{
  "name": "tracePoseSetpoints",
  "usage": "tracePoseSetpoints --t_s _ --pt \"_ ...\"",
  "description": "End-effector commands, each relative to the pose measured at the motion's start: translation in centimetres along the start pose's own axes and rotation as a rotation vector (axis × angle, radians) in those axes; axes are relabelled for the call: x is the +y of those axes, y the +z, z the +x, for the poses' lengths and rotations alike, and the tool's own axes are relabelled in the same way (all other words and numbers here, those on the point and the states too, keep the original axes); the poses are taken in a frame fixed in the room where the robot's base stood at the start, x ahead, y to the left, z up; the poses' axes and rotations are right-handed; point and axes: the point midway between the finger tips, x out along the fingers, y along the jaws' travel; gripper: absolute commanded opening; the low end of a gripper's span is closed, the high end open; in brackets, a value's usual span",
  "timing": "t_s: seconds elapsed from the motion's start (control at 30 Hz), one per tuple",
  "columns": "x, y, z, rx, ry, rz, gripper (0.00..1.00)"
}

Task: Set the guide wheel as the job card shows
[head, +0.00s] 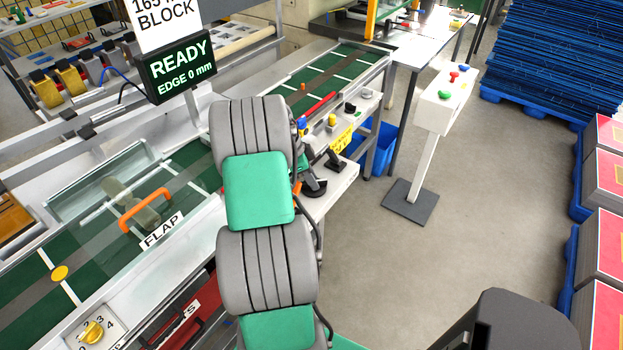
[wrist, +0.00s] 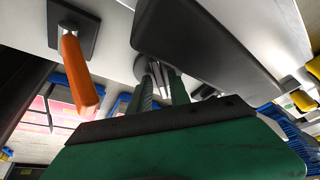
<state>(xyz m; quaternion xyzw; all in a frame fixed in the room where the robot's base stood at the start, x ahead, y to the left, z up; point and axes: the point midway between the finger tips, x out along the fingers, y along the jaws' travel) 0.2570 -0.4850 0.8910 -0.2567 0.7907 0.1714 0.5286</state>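The job card (head: 168,14) is a white card above the dark display; I read "165" and "BLOCK", and its top is cut off. The display (head: 178,68) reads "READY" and "EDGE 0 mm". In the wrist view my gripper (wrist: 163,84) points at a pale machine face, its two green fingers a little apart. A grey round metal part (wrist: 152,66) shows at and between the fingertips; I cannot tell whether it is the guide wheel or whether the fingers touch it.
An orange handle (wrist: 80,72) and a large dark block lie close beside the fingers. In the head view, a flap with an orange handle (head: 146,209) covers part of the belt. A yellow dial (head: 93,333) is at lower left. A button post (head: 441,101) stands right; the floor there is clear.

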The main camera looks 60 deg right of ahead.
Motion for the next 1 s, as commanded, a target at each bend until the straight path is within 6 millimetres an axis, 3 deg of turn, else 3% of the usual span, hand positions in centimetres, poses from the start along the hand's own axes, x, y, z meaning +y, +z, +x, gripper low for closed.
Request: tracePoseSetpoints --t_s 0.27,1.0 --pt "0.0 -0.03 -0.02 0.0 0.0 0.0 0.0" --pt "0.08 0.01 0.12 0.001 -0.025 -0.061 0.0"
